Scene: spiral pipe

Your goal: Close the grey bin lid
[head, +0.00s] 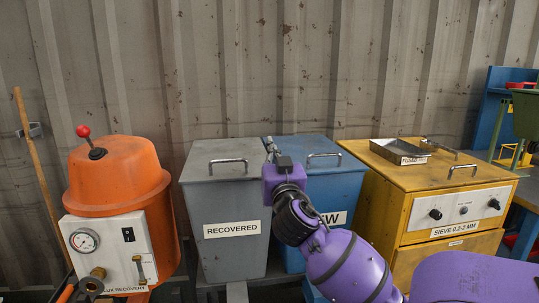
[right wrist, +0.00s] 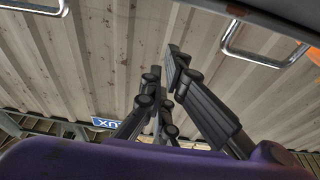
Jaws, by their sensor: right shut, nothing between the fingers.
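The grey bin (head: 230,215), labelled RECOVERED, stands against the corrugated wall in the head view. Its grey lid (head: 215,172) lies flat across the top, with a metal bar handle (head: 228,163). My right gripper (head: 268,146) is at the lid's right edge, by the gap to the blue bin. It is shut and empty; I cannot tell whether it touches the lid. In the right wrist view, its dark fingers (right wrist: 166,66) point at the wall, and a handle (right wrist: 265,45) shows at the upper right. My left gripper is not in view.
A blue bin (head: 345,180) stands close on the right, partly hidden by my purple right arm. A yellow sieve cabinet (head: 400,205) with a metal tray (head: 400,150) is further right. An orange recovery machine (head: 120,180) stands left of the grey bin.

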